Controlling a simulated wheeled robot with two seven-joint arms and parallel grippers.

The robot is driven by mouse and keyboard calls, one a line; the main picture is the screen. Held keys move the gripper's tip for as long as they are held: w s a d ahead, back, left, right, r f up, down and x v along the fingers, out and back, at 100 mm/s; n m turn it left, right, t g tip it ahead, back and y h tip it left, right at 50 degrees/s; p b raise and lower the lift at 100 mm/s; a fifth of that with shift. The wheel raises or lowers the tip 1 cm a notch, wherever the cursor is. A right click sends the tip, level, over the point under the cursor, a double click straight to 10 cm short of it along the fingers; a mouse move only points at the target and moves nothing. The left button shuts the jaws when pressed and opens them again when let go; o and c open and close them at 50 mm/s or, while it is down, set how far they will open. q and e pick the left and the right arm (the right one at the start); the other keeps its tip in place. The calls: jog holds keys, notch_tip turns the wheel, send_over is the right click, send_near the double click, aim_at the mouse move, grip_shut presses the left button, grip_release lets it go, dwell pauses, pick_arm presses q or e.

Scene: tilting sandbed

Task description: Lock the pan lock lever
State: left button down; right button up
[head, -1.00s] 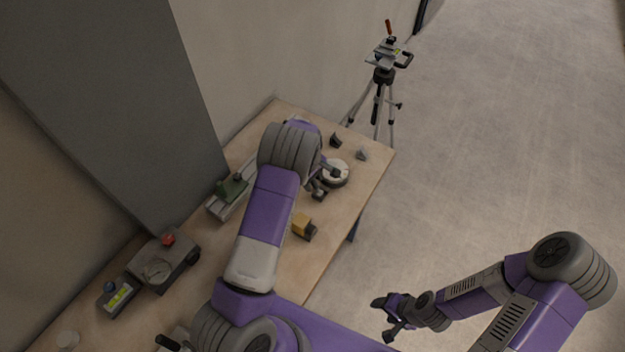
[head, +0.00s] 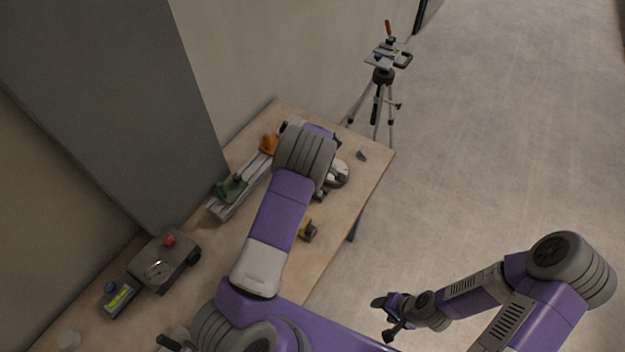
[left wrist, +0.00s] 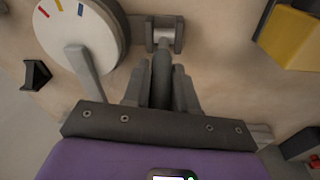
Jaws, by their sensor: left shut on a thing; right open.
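In the left wrist view my left gripper (left wrist: 160,88) is shut on a dark grey lever (left wrist: 161,66), whose far end meets a grey metal bracket (left wrist: 165,35). I cannot tell for sure that this is the pan lock lever. Beside it on the left is a white round dial (left wrist: 108,28) with yellow, red and blue marks and a grey arm across it. In the head view the dial (head: 341,172) is partly covered by my left arm, which hides most of that gripper. My right gripper (head: 388,318) is open and empty, right of the table over the floor.
A tripod (head: 383,75) stands beyond the far end. The floor right is clear.

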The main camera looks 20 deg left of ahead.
pick_arm(q)
jog(key=shift+d+r+y, duration=0.15)
jog(key=shift+d+y, duration=0.4)
jog(key=shift+y, duration=0.25)
jog(key=shift+d+y, duration=0.25)
jog(key=shift+y, duration=0.25)
jog(key=shift+s+d+t+y+b, duration=0.1)
jog(key=shift+d+t+y+b, duration=0.4)
jog(key=shift+y, duration=0.4)
jog(key=y+b, duration=0.1)
jog(key=b, duration=0.1)
jog(key=d+y+b, duration=0.1)
jog(key=shift+s+d+f+y+b, duration=0.1)
jog(key=shift+d+f+y+b, duration=0.2)
jog(key=shift+b, duration=0.1)
jog(key=shift+s+d+m+y+b, duration=0.15)
jog(key=shift+d+m+y+b, duration=0.2)
jog(key=shift+y+b, duration=0.75)
jog(key=c, duration=1)
grip_release()
jog(key=shift+o, duration=0.2)
jog(key=shift+d+r, duration=0.1)
